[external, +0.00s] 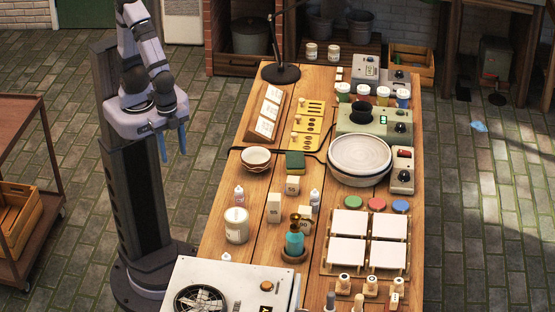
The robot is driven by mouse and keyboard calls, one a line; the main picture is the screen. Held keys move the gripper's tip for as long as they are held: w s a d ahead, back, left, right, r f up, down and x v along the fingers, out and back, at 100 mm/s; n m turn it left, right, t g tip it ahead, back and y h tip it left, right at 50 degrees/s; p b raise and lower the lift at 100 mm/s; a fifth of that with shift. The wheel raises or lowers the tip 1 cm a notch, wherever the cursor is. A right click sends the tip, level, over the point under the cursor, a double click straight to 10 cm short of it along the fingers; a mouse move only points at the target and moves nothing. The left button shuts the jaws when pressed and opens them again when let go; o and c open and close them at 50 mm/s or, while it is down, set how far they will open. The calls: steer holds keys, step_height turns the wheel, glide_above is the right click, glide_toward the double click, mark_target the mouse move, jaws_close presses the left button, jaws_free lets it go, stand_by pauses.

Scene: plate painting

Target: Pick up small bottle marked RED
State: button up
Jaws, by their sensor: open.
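Small pale bottles stand on the wooden table (225,222). One small bottle (239,196) with a pinkish tint stands behind the large white jar (236,227). Another small bottle (315,198), more bluish, stands to the right, near cream blocks. Their markings are too small to read, so I cannot tell which says RED. My gripper (173,146) has blue fingers pointing down. It is open and empty, raised to the left of the table and apart from all the bottles.
A teal bottle (294,243) and cream blocks (274,209) stand near the small bottles. A bowl (256,160) sits behind them. A pottery wheel (359,155) and white tiles (348,252) are to the right. A fan box (230,282) fills the front left.

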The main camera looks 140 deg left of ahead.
mark_target(236, 195)
steer(key=w+a+r+m+t+y+b, duration=0.1)
steer(key=w+a+r+m+t+b, duration=0.15)
steer(key=w+t, duration=0.75)
steer(key=w+a+r+m+t+b, duration=0.2)
steer(key=w+a+b, duration=0.1)
steer(key=w, duration=1.4)
steer(key=s+a+f+n+t+y+b, duration=0.1)
steer(key=a+f, duration=0.1)
steer(key=f, duration=0.2)
steer(key=s+a+f+n+t+y+b, duration=0.1)
steer(key=s+a+f+b, duration=0.1)
steer(key=f, duration=0.2)
steer(key=s+a+f+n+t+y+b, duration=0.1)
steer(key=a+f+t, duration=0.1)
steer(key=f, duration=0.2)
steer(key=shift+s+f+n+y, duration=0.2)
steer(key=shift+f+n+y, duration=0.1)
steer(key=shift+f+n, duration=0.05)
steer(key=s+f+n+b, duration=0.3)
steer(key=f, duration=0.1)
steer(key=shift+s+a, duration=0.25)
steer(key=shift+s, duration=0.1)
steer(key=shift+s+f+n+t, duration=0.3)
steer(key=shift+s+n, duration=0.1)
steer(key=shift+n, duration=0.3)
steer(key=shift+b, duration=0.35)
